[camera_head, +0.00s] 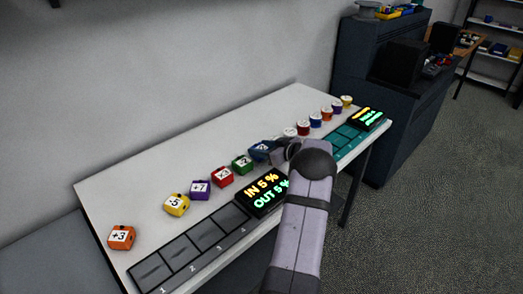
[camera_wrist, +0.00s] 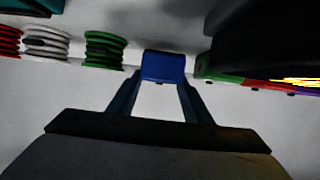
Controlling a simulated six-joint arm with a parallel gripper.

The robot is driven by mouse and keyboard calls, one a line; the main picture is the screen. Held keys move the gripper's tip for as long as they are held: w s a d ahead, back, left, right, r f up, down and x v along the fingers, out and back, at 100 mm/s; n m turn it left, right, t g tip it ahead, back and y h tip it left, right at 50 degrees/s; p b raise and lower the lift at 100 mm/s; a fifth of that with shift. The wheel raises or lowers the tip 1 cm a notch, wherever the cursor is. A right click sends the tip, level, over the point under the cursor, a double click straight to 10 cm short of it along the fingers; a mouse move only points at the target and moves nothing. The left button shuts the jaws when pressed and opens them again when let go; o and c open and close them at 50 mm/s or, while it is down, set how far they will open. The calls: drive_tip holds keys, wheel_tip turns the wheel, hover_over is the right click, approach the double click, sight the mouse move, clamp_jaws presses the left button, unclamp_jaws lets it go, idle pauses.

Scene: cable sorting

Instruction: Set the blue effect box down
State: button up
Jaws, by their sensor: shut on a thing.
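The blue effect box (camera_head: 259,152) is in the row of coloured boxes on the white table in the head view, just right of the green box. In the wrist view the blue box (camera_wrist: 163,66) sits between the tips of my two fingers. My gripper (camera_head: 271,151) is shut on it. My gripper (camera_wrist: 162,82) reaches in from the right in the head view, and my arm hides part of the table's front. I cannot tell whether the box touches the table.
Orange (camera_head: 121,238), yellow (camera_head: 176,204), purple (camera_head: 200,190), red (camera_head: 222,176) and green (camera_head: 242,164) boxes stand left. Several spools (camera_head: 315,119) stand right. A display (camera_head: 263,193) adjoins a grey slotted pad (camera_head: 187,254); a teal pad (camera_head: 347,137) lies right.

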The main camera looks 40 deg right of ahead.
drive_tip(key=shift+f, duration=0.45)
drive_tip(key=shift+f, duration=0.2)
drive_tip(key=o, duration=0.9)
drive_tip(key=shift+r, duration=0.15)
drive_tip(key=shift+s+r, duration=0.2)
drive_tip(key=shift+s, duration=0.4)
drive_tip(key=b+v, duration=0.1)
drive_tip(key=v, duration=0.9)
drive_tip(key=shift+s+r, duration=0.25)
drive_tip(key=shift+s, duration=0.1)
